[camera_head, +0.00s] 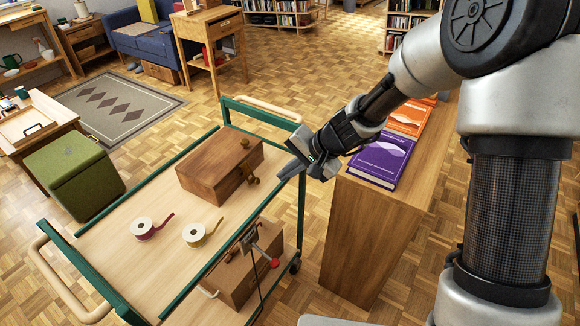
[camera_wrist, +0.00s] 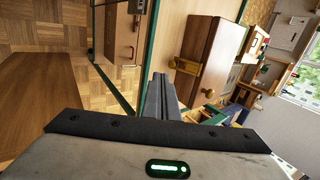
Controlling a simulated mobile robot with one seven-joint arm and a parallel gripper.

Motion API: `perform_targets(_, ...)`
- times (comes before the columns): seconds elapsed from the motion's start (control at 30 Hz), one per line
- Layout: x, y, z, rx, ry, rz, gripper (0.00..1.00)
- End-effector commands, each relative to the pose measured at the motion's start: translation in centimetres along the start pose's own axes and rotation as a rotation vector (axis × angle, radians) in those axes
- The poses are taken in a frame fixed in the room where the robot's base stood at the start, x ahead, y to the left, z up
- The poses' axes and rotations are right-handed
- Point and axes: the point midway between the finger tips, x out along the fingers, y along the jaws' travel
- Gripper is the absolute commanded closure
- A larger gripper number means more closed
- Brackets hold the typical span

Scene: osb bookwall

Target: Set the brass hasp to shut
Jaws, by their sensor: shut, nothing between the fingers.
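A dark wooden box (camera_head: 208,168) with its lid down stands on the upper shelf of the green-framed cart. The brass hasp (camera_head: 251,175) is on the box's side facing my arm. In the wrist view the hasp (camera_wrist: 186,66) appears to stick out from the box (camera_wrist: 219,45), which looks turned on its side there. I cannot tell its exact angle. My gripper (camera_head: 283,174) is shut and empty, up to the right of the box and apart from the hasp. In the wrist view its closed fingers (camera_wrist: 160,88) lie to the lower left of the hasp.
Two ribbon rolls, red (camera_head: 143,228) and yellow (camera_head: 195,234), lie on the cart shelf (camera_head: 118,245). A wooden cabinet (camera_head: 362,240) bearing a purple book (camera_head: 381,163) stands close to the right.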

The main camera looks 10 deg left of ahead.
Motion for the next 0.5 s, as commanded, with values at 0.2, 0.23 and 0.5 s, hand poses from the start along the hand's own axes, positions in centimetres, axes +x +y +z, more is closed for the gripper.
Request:
perform_targets(0.2, 5.0, 0.1, 0.1, -0.001, -0.003, 0.001, 1.0)
perform_targets(0.23, 5.5, 0.1, 0.1, 0.0, -0.003, 0.001, 1.0)
perform_targets(0.5, 7.9, -2.0, 0.0, -0.001, -0.001, 0.001, 1.0)
